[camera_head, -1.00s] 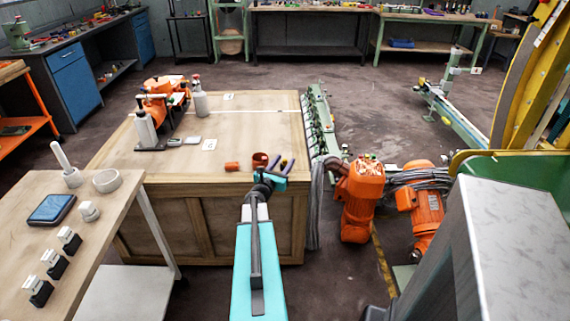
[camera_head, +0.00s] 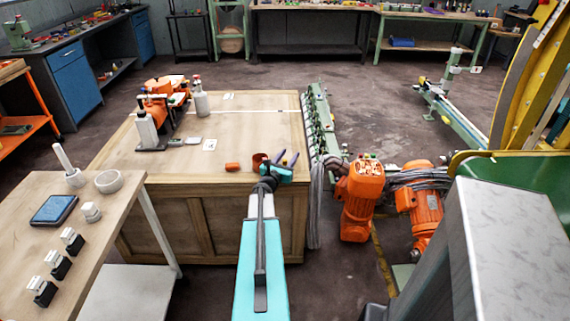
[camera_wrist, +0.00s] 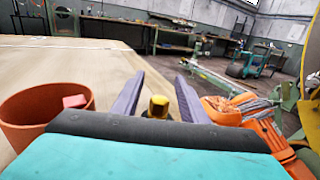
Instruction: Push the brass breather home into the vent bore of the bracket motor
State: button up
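My gripper (camera_head: 287,158) is at the front right edge of the wooden crate, beside the orange cup (camera_head: 260,160). In the wrist view, my gripper (camera_wrist: 160,76) has its two purple-grey fingers apart. A small brass-yellow piece (camera_wrist: 158,106) with a dark part shows between them, with gaps on both sides. I cannot tell if it is the breather, and my palm hides its lower part. Two orange motors stand right of the crate, a nearer-left one (camera_head: 361,192) and a right one (camera_head: 425,208). I cannot tell which is the bracket motor. No vent bore can be made out.
The crate top (camera_head: 250,120) is mostly clear. A small orange cylinder (camera_head: 232,167) lies left of the cup. Bottles and orange machinery (camera_head: 160,95) stand at its back left. A green rail (camera_head: 318,120) runs along its right side. A side table (camera_head: 100,205) is at left.

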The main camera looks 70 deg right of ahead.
dwell(0.4)
grip_shut()
jog(key=shift+r, duration=0.1)
jog(key=shift+r, duration=0.65)
notch_tip(320, 180, up, 2)
jog(key=shift+b, duration=0.35)
jog(key=s+a+r+p, duration=0.1)
jog(key=s+a+p, duration=0.1)
jog(key=a, duration=1.3)
jog(key=shift+s+a+r, duration=0.3)
jog(key=shift+s+r, duration=0.05)
jog(key=shift+s, duration=0.25)
